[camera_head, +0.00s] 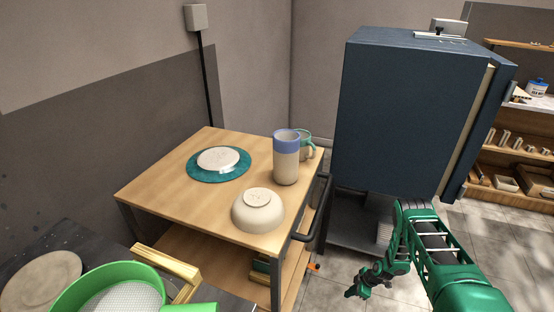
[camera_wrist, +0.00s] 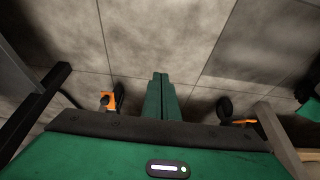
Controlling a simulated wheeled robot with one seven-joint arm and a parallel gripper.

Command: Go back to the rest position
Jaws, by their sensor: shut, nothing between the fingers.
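My gripper (camera_head: 355,289) is low at the right in the head view, beside the cart and over the floor, apart from everything. It shows in the wrist view as two green fingers (camera_wrist: 160,95) pressed together, pointing at the tiled floor. It is shut and empty. My green arm reaches down to it from the right.
A wooden-topped cart (camera_head: 150,192) holds a teal plate (camera_head: 204,177), a blue-rimmed tumbler (camera_head: 286,160), a green-handled mug (camera_head: 307,146) and an upturned bowl (camera_head: 257,212). A dark blue kiln (camera_head: 400,120) stands behind my arm. A green sieve (camera_head: 75,295) is front left. Tiled floor (camera_head: 335,270) lies open beside the cart.

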